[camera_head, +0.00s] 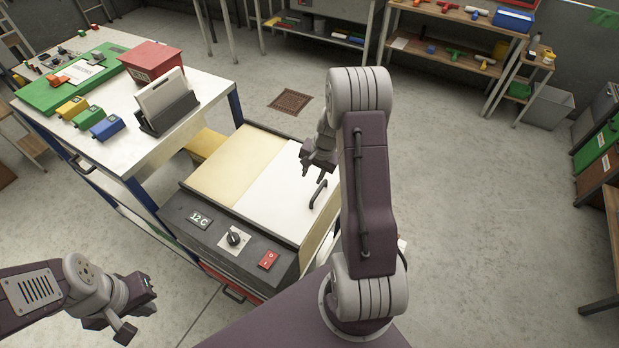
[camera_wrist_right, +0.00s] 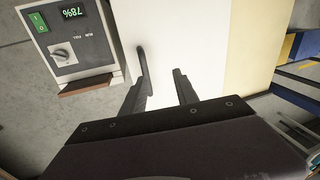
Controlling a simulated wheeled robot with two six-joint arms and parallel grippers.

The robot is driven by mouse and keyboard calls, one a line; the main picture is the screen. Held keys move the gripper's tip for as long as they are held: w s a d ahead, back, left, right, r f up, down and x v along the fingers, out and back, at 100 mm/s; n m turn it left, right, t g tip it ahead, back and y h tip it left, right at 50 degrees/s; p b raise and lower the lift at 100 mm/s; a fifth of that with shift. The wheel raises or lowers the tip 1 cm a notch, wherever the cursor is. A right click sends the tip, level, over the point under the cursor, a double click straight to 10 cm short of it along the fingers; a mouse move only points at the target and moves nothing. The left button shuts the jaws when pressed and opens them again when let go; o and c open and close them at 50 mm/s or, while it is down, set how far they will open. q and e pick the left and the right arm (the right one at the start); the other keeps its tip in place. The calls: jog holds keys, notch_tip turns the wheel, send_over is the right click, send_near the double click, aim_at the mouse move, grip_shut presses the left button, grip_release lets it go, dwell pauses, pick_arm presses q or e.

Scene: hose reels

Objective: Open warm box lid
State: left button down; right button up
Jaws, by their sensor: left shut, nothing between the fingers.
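The box (camera_head: 228,255) has a dark front panel with a "12 C" display, a knob and a red switch. Its top is half beige (camera_head: 235,160), half white. The white lid (camera_head: 280,190) lies flat and carries a black bar handle (camera_head: 318,194). My right gripper (camera_head: 313,170) is over the white lid, just behind the handle. In the right wrist view its fingers (camera_wrist_right: 162,92) are apart with nothing between them, and the handle (camera_wrist_right: 143,62) shows beside the left finger; contact cannot be told. My left gripper (camera_head: 140,310) is shut and empty at the lower left, away from the box.
A white-topped workbench (camera_head: 120,125) with a red box (camera_head: 150,60), a green board and several coloured blocks stands left of the box. A panel reading "78%" (camera_wrist_right: 72,35) shows in the wrist view.

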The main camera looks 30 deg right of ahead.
aim_at(316, 195)
jog(key=shift+m, duration=0.5)
jog(key=f, duration=0.3)
jog(key=s+f, duration=0.1)
jog(key=f, duration=0.2)
jog(key=d+f, duration=0.1)
jog(key=f, duration=0.2)
jog(key=shift+s+p, duration=0.15)
jog(key=shift+p, duration=0.2)
jog(key=shift+a+f, duration=0.1)
jog(key=shift+f, duration=0.1)
jog(key=shift+c, duration=0.4)
grip_shut()
